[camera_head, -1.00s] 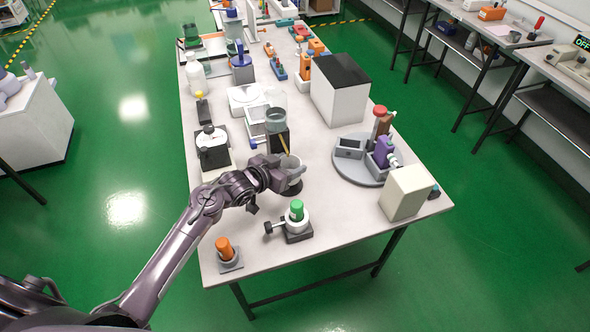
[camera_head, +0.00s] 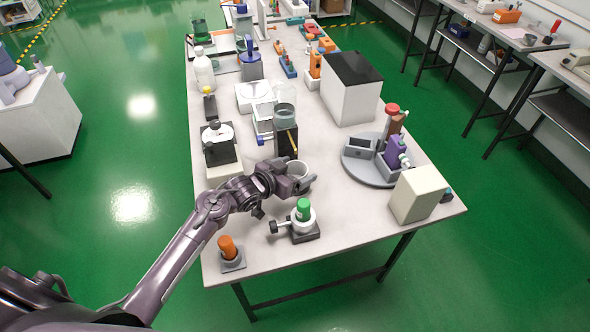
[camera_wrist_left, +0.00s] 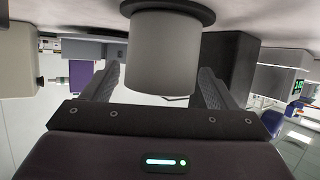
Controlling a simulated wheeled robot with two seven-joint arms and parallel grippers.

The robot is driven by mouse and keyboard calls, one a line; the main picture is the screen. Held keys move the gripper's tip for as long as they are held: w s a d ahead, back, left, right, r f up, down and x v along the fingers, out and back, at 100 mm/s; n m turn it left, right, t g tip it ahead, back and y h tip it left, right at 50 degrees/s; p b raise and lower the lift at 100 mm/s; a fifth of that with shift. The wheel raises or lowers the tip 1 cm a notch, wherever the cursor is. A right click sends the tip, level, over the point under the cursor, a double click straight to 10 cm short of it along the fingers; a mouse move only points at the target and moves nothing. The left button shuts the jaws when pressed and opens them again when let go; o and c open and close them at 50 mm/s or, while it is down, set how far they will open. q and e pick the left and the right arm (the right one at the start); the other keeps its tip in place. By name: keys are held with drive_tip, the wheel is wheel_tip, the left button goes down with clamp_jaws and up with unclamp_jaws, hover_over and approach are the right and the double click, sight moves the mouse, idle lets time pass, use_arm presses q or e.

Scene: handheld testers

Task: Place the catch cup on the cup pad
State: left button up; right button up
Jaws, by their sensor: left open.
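The catch cup (camera_head: 298,168) is a pale grey cylinder near the middle of the table. In the left wrist view, which is upside down, the grey cup (camera_wrist_left: 163,58) stands on a dark round disc, seemingly the cup pad (camera_wrist_left: 206,14). In the head view my gripper mostly hides the pad. My left gripper (camera_head: 301,183) is at the cup. Its two fingers (camera_wrist_left: 160,82) are open, one on either side of the cup in the wrist view. Whether either finger touches the cup cannot be told. My right gripper is not in view.
A dark stand with a clear vessel (camera_head: 285,100) is just behind the cup. A green-capped item on a clamp base (camera_head: 304,222) is in front. An orange-capped item (camera_head: 228,250) stands front left. A round grey tray (camera_head: 362,171) and beige box (camera_head: 418,194) are right.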

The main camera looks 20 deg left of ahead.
use_arm(q)
drive_tip(key=shift+r, duration=0.1)
drive_tip(key=shift+r, duration=0.2)
drive_tip(key=v, duration=1.2)
